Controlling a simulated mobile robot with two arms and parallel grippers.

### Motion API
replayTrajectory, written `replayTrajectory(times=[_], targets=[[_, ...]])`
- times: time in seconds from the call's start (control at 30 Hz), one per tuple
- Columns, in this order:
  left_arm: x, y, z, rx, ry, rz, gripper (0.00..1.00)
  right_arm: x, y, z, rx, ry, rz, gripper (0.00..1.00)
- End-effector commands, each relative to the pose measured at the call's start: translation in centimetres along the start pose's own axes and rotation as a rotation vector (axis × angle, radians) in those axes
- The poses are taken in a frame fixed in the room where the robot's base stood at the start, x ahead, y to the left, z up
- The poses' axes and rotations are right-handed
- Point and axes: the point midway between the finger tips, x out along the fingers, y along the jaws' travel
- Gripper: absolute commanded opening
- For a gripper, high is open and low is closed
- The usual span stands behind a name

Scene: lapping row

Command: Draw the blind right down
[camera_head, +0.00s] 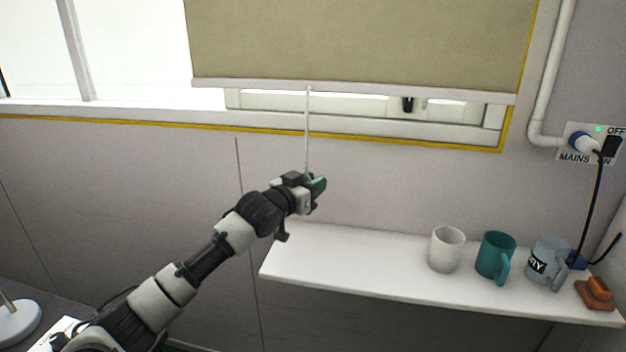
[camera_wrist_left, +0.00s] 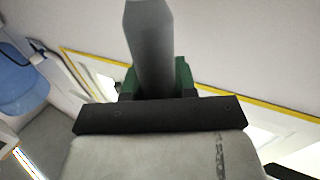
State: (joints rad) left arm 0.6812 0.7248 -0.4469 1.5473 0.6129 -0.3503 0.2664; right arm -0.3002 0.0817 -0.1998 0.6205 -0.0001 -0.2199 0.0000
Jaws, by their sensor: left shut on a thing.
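The olive-green blind (camera_head: 360,40) hangs over the window in the head view, its pale bottom bar (camera_head: 350,89) a little above the window's lower frame. A thin pale cord (camera_head: 307,130) runs down from the bar to my left gripper (camera_head: 316,190). My right gripper is in neither view.
A white shelf (camera_head: 350,277) stands to the right of my left gripper, with a white mug (camera_head: 446,250), a teal mug (camera_head: 494,256), a grey-blue jug (camera_head: 546,262) and an orange-brown block (camera_head: 596,294). A mains socket (camera_head: 584,142) with a black cable is on the right wall.

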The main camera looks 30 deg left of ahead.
Motion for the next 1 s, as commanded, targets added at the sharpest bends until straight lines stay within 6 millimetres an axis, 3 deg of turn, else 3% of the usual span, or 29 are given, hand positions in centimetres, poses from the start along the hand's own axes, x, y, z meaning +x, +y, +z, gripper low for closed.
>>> replayTrajectory(times=[0.2,0.23,0.37,0.77,1.0], targets=[[0.0,0.0,0.1,0.0,-0.004,-0.001,0.0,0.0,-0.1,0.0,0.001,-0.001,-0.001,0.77],[0.0,0.0,0.1,0.0,-0.004,-0.001,0.32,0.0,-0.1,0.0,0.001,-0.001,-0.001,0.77],[0.0,0.0,0.1,0.0,-0.003,0.0,0.52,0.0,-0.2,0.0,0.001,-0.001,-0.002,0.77],[-0.6,0.0,0.0,0.001,-0.001,0.0,0.53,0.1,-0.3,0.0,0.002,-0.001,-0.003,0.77],[-4.5,-0.1,0.3,0.002,-0.004,0.0,0.53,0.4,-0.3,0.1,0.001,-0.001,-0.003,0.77]])
